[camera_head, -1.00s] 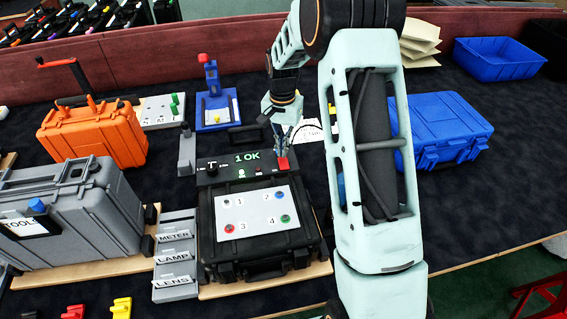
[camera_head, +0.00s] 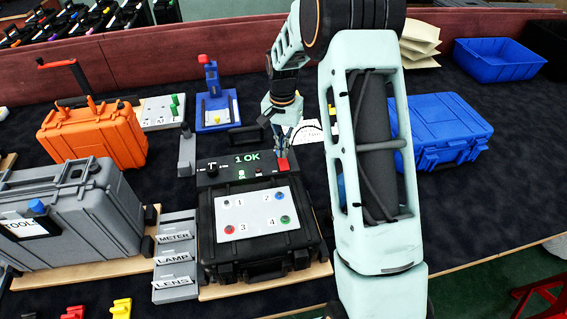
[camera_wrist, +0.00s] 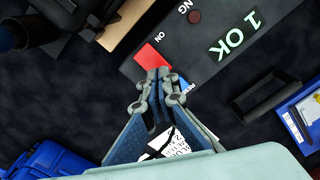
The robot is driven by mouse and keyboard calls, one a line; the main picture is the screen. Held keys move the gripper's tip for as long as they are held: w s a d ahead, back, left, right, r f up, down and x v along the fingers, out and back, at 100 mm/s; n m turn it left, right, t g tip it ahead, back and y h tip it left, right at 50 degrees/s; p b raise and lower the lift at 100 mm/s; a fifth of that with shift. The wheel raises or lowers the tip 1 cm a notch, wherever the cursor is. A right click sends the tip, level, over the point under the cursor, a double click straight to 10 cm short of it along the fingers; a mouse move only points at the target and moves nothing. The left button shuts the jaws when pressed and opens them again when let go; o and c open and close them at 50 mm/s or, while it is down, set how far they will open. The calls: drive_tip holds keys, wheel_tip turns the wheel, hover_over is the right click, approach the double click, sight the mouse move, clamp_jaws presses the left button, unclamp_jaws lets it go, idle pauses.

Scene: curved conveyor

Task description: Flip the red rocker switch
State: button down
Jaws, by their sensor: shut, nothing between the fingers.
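The red rocker switch (camera_head: 282,165) sits at the right end of the dark control panel (camera_head: 208,178) at the back of the black case. In the wrist view the red switch (camera_wrist: 151,56) lies just beyond my fingertips, beside the "ON" lettering. My gripper (camera_head: 279,152) is shut and empty, pointing down at the switch. In the wrist view the shut fingertips (camera_wrist: 158,78) are very close to the switch's near edge; I cannot tell whether they touch it. The display (camera_wrist: 238,36) reads "1 OK".
The black case (camera_head: 262,265) carries a white plate with numbered coloured posts. A grey labelled rack (camera_head: 177,255) and grey tool case (camera_head: 80,220) stand left. A blue case (camera_head: 440,130) stands right. A dark handle-like frame (camera_wrist: 265,97) is near the panel.

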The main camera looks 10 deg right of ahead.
sight(283, 160)
drive_tip(key=shift+f+b, duration=0.7)
drive_tip(key=shift+f, duration=0.4)
idle(0.5)
drive_tip(key=shift+r, duration=0.1)
drive_tip(key=shift+r+p, duration=2.25)
drive_tip(key=shift+r, duration=1.2)
